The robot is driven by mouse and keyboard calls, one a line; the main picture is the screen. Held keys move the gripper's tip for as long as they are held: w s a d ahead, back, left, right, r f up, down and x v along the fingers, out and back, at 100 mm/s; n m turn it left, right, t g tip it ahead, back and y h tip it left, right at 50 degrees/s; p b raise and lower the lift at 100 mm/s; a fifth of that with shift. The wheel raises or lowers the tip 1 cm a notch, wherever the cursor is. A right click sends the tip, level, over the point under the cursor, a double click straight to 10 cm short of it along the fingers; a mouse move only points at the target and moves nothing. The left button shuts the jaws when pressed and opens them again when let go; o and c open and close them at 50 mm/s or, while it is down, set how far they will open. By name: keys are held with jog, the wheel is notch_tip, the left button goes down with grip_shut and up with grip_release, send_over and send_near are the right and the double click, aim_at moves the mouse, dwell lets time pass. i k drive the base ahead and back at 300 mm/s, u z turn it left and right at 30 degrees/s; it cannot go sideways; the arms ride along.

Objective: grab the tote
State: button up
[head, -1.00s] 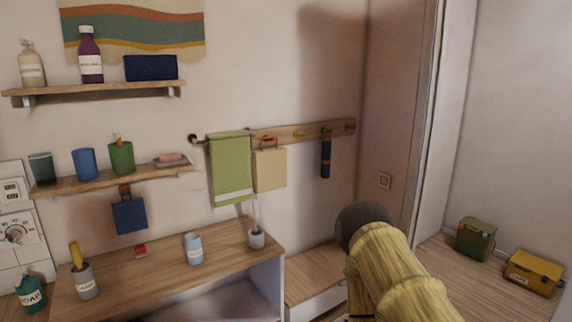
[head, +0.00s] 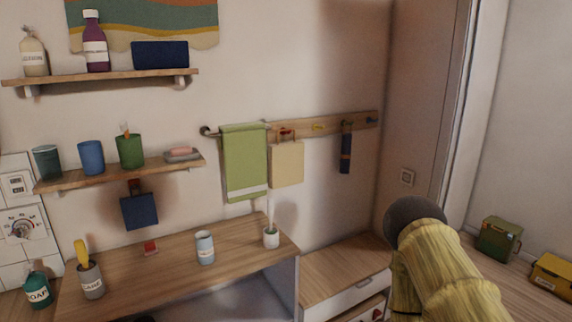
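A flat beige bag (head: 286,166), which looks like a tote, hangs from a red hook on the wooden wall rail (head: 325,127). It hangs just right of a green towel (head: 245,165). A smaller dark blue flat item (head: 139,211) hangs from a hook under the lower shelf; I cannot tell whether it is a bag. My yellow arm shows at the lower right, apart from the beige bag. My gripper is not in view.
A wooden counter (head: 215,238) below holds several cups and jars. A low wooden unit (head: 335,272) with a drawer stands right of it. A narrow dark blue item (head: 345,152) hangs further right on the rail. Two boxes (head: 497,240) (head: 553,275) sit at the far right.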

aim_at(285, 160)
jog(key=u, duration=0.3)
jog(key=i, duration=1.1)
jog(key=u, duration=0.05)
